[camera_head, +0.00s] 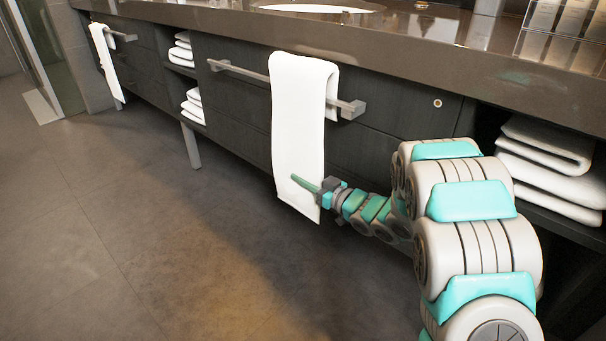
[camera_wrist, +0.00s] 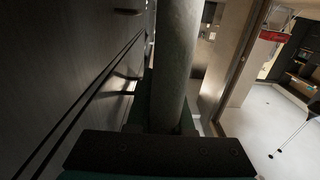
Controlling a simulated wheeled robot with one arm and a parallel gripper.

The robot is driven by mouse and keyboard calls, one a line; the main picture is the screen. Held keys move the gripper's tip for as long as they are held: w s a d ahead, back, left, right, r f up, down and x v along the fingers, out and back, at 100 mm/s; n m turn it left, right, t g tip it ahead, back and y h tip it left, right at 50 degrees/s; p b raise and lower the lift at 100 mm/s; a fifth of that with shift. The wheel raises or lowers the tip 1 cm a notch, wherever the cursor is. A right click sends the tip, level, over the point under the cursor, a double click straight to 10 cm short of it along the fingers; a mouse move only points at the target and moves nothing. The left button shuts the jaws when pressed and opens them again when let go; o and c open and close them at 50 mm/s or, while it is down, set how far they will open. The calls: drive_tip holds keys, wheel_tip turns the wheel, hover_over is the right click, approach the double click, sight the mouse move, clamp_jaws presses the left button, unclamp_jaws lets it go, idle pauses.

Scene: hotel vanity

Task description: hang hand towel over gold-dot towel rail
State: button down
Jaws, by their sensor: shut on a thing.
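The white hand towel (camera_head: 298,120) hangs over the right part of the metal towel rail (camera_head: 240,72). Its long front part drops well below the rail, and a shorter part shows behind it at the right. A small gold dot (camera_head: 437,103) is on the dark vanity front, right of this rail's end. My gripper (camera_head: 306,184) is at the towel's lower end, shut on it, with one green finger in front of the cloth. The other finger is hidden. The towel cannot be made out clearly in the wrist view.
A second rail (camera_head: 124,37) with another white towel (camera_head: 105,62) is at the far left. Folded towels (camera_head: 548,170) fill the open shelf at right, with more stacks (camera_head: 193,104) at left. The countertop (camera_head: 400,60) overhangs the drawers. The floor (camera_head: 130,210) in front is clear.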

sight(303, 191)
drive_tip(key=shift+f+b, duration=0.75)
drive_tip(key=shift+f, duration=1.7)
drive_tip(key=c, duration=0.7)
unclamp_jaws()
